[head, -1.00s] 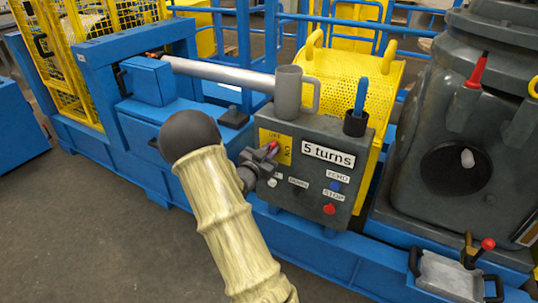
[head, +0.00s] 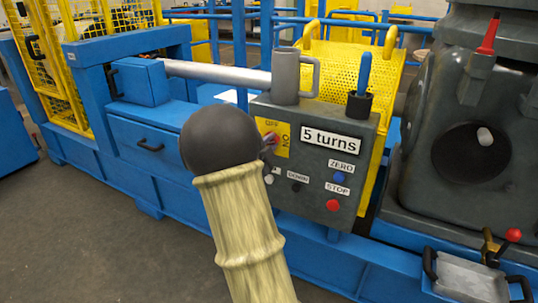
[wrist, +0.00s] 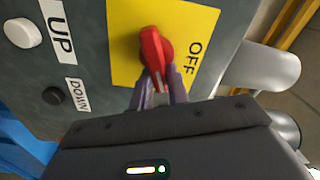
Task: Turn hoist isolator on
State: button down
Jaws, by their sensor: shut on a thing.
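The hoist isolator is a red knob (wrist: 153,48) on a yellow plate (wrist: 122,40) marked OFF. In the wrist view, its handle with a white line points down, away from the OFF word at right. My gripper (wrist: 161,90) is shut on that handle, one dark finger on each side. In the head view, the plate (head: 284,131) shows OFF at the top and ON at the right, on the grey control box (head: 301,203). There my dark round wrist part hides most of the gripper and some of the plate.
The box carries a blue ZERO button (head: 339,177), a red STOP button (head: 333,205) and a black DOWN button (wrist: 53,95). The white UP button (wrist: 22,32) is close by. A grey mug (head: 286,76) and a dark cup (head: 359,104) with a blue handle stand on top.

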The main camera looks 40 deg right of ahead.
jog(key=m+b, duration=0.2)
jog(key=f+m+b, duration=0.1)
jog(key=m+b, duration=0.1)
jog(key=b, duration=0.1)
jog(key=shift+s+m+b, duration=0.1)
jog(key=shift+m+b, duration=0.2)
jog(key=c, duration=1.4)
grip_release()
jog(key=shift+o, duration=0.2)
jog(key=shift+r, duration=0.1)
